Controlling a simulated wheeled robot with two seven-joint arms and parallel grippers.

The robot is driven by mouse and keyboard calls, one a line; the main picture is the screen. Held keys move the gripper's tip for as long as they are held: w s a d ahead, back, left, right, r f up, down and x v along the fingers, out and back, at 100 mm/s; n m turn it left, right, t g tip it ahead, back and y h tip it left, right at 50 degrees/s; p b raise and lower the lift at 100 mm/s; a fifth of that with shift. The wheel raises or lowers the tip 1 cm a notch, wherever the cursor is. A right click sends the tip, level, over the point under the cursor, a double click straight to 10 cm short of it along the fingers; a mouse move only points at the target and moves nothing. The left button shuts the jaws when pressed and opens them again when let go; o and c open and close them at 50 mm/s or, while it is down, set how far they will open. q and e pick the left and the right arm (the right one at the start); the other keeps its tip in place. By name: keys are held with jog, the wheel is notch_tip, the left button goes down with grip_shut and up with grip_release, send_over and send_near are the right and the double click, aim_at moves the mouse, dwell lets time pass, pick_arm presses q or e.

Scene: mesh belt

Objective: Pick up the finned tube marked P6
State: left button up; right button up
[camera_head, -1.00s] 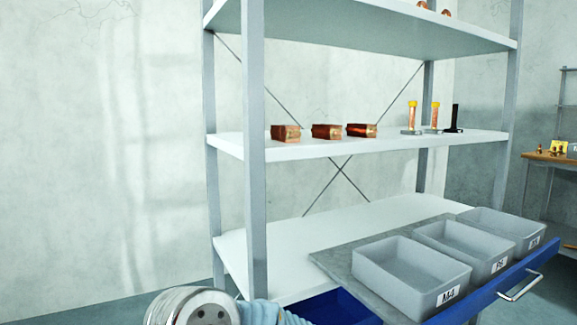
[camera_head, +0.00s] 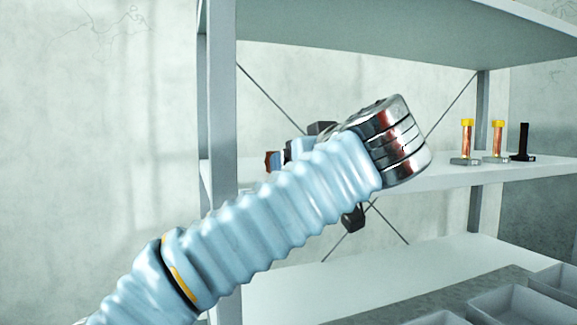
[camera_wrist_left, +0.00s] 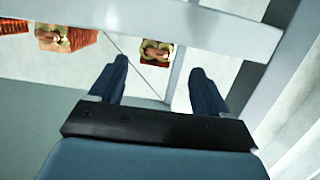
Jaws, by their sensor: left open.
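Copper-coloured finned pieces sit on the middle shelf; I cannot read a P6 mark on any. In the left wrist view one finned piece (camera_wrist_left: 155,52) shows between my fingertips, past them; a second (camera_wrist_left: 67,39) and part of a third (camera_wrist_left: 12,27) are to the left. In the head view my left arm hides most of them; only the end of one piece (camera_head: 271,162) shows. My left gripper (camera_wrist_left: 158,66) is open and empty, its two dark fingers apart. My right gripper is not in view.
The white middle shelf (camera_head: 440,176) has an upper shelf (camera_head: 400,35) above it and a grey post (camera_head: 222,120) at left. Two yellow-capped tubes (camera_head: 467,140) (camera_head: 498,140) and a black stand (camera_head: 523,143) are to the right. Grey bins (camera_head: 515,312) are below.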

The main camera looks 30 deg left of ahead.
pick_arm(q)
jog(key=x, duration=1)
jog(key=shift+w+d+p, duration=0.15)
jog(key=shift+w+p, duration=0.1)
jog(key=shift+p, duration=0.1)
jog(key=shift+r, duration=0.1)
jog(key=c, duration=1.4)
